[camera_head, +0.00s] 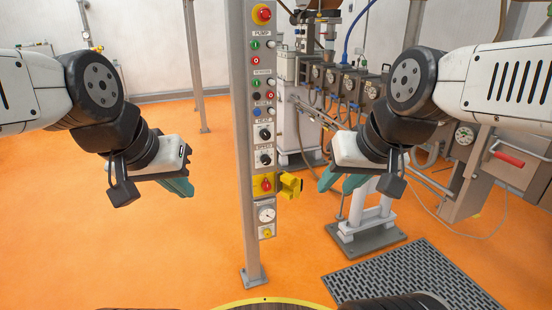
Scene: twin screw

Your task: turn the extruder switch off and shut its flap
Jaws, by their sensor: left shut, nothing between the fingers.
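The extruder switch (266,184) is a red knob on a yellow plate low on the grey control column. Its yellow flap (290,187) stands out to the right of the plate, swung open, leaving the knob uncovered. The knob's exact angle is too small to read. My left gripper (181,187) has teal fingers, is shut and empty, and hangs left of the column, apart from it. My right gripper (340,186) hangs right of the flap, apart from it, with its teal fingers spread and nothing seen between them.
The control column (248,235) carries a red emergency button (263,14), several buttons and dials, and a gauge (266,215) below the switch. The extruder machine (350,82) stands behind my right arm. A dark floor grate (410,275) lies at right. Orange floor is clear at left.

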